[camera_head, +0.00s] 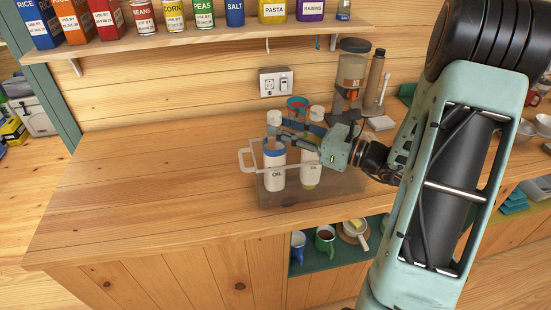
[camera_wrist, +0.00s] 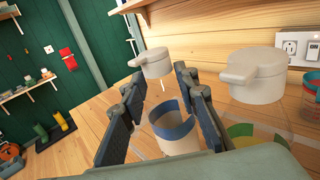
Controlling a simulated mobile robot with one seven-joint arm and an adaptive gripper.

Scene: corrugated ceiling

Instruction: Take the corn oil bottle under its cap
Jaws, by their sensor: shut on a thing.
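Two clear bottles with white caps stand in a clear caddy (camera_head: 287,200) with a side handle on the counter. The left bottle (camera_head: 274,172) has a blue-banded white label reading OIL; it also shows in the wrist view (camera_wrist: 176,135). The right bottle (camera_head: 310,172) has a yellow-banded label and shows at the right of the wrist view (camera_wrist: 262,80). My gripper (camera_head: 281,132) is shut on the blue-banded bottle just under its cap (camera_wrist: 152,62), its dark fingers on either side. The yellow-banded bottle is outside the fingers. I cannot read which one is corn oil.
A blender-like jar (camera_head: 350,75) and a tall brown cylinder (camera_head: 374,80) stand behind my gripper. A red-rimmed container (camera_head: 297,103) is behind the caddy. A shelf (camera_head: 200,42) of cans and boxes hangs above. The counter left of the caddy is clear.

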